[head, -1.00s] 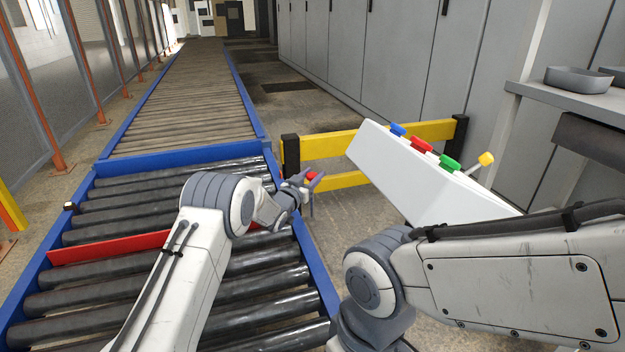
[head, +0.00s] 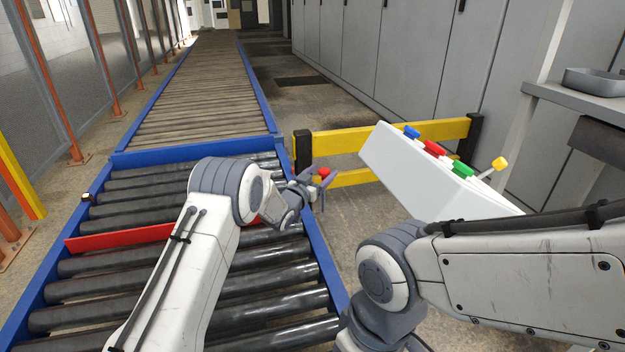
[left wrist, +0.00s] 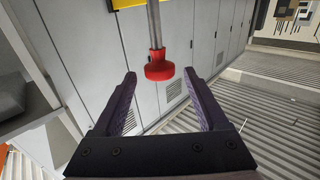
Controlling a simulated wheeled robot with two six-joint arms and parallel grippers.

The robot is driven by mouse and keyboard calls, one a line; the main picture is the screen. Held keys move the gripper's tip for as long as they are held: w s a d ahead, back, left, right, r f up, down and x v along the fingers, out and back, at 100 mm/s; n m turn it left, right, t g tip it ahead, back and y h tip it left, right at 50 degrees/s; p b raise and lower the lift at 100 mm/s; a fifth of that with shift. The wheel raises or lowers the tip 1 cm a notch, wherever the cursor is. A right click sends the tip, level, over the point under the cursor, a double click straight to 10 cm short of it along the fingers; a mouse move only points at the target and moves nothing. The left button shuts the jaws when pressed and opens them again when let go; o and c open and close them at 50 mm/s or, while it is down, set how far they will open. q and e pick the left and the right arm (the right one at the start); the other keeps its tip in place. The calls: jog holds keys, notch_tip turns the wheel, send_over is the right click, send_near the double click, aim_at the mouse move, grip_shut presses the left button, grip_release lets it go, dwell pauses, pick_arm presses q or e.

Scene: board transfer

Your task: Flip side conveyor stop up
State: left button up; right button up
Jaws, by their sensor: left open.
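A red stop bar (head: 120,238) lies across the dark rollers of the near conveyor, partly hidden behind my left arm. A red knob (head: 324,172) shows at the conveyor's right side. In the left wrist view the red knob (left wrist: 160,70) sits on the end of a metal rod (left wrist: 154,25). My left gripper (head: 321,180) is open by the blue side rail. In the left wrist view the left gripper (left wrist: 160,78) has its fingertips either side of the knob, with gaps showing. My right gripper is out of view; only part of that arm shows.
A white control box (head: 425,172) with blue, red, green and yellow controls stands at right, above my right arm. A yellow barrier (head: 400,135) stands behind it. The blue conveyor rail (head: 325,262) runs below my left gripper. Grey cabinets (head: 400,50) line the right.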

pick_arm(q)
jog(key=p+v, duration=0.2)
jog(key=v, duration=0.6)
jog(key=shift+s+r, duration=0.15)
jog(key=s+d+r+g+y+p, duration=0.1)
jog(key=s+d+r+g+y, duration=0.2)
jog(key=s, duration=0.5)
jog(key=s+d+r+g+y, duration=0.1)
jog(key=s+d+r+g, duration=0.1)
jog(key=s+d+g, duration=0.35)
jog(key=s+a+r+m+g+y, duration=0.1)
jog(key=s+a+g, duration=0.2)
jog(key=s, duration=0.9)
jog(key=s+a+r+g+y+p, duration=0.1)
jog(key=s+a+g, duration=0.15)
jog(key=s, duration=0.95)
jog(key=s+a+m+g+y, duration=0.1)
jog(key=s+a+g, duration=0.15)
jog(key=s, duration=0.95)
notch_tip(320, 180, up, 38)
jog(key=p, duration=3.8)
jog(key=shift+w+a, duration=0.3)
jog(key=shift+a, duration=0.1)
